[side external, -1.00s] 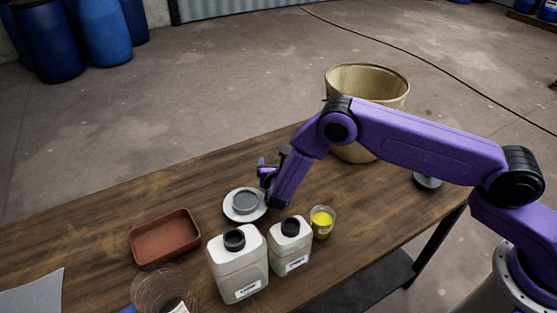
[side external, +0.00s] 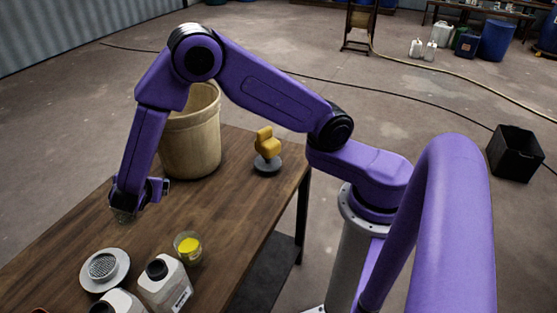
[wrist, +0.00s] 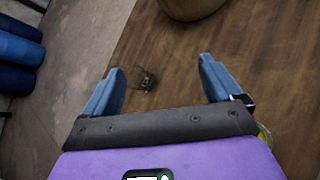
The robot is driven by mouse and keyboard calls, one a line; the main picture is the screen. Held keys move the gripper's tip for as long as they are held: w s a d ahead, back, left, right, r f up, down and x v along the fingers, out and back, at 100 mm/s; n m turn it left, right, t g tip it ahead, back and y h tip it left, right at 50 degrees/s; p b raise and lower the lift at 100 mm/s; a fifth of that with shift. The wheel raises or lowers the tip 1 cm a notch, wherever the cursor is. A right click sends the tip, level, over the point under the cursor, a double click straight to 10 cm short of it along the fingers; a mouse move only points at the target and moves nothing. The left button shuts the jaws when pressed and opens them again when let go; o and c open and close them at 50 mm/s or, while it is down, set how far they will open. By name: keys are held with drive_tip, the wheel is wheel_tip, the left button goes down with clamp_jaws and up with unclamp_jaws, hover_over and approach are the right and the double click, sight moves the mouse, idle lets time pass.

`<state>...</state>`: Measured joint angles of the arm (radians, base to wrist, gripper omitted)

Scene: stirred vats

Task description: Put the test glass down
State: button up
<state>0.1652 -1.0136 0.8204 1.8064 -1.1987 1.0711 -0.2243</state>
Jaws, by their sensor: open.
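My gripper (side external: 140,197) points down low over the wooden table, left of the vat. In the wrist view its two blue fingers (wrist: 160,66) are spread wide apart. A small clear glass (wrist: 144,79), the likely test glass, shows between them, nearer the left finger and apart from the right one. It also shows in the side view at the gripper's lower end (side external: 123,216), partly covered by it. It appears to be at the table top. Whether it touches the left finger I cannot tell.
A tan vat (side external: 190,135) stands behind my gripper. A glass of yellow liquid (side external: 188,248), a grey dish with a strainer (side external: 104,268) and white bottles (side external: 166,287) stand in front. A yellow object (side external: 267,142) on a grey base is at the right. Wood around the glass is clear.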

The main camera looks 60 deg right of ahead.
drive_tip(key=s+d+r+m+g+y, duration=0.2)
drive_tip(key=s+d+r+m, duration=0.1)
drive_tip(key=s, duration=0.8)
drive_tip(key=s+d+r+m+g+y, duration=0.3)
drive_tip(key=s+r, duration=0.1)
drive_tip(key=s, duration=0.7)
drive_tip(key=s+d+r+m+g+y, duration=0.2)
drive_tip(key=s+d+r+m+y, duration=0.1)
drive_tip(key=s, duration=0.9)
drive_tip(key=shift+d+r+m+g, duration=0.35)
drive_tip(key=shift+d+m+g, duration=0.05)
drive_tip(key=shift+d+m, duration=0.2)
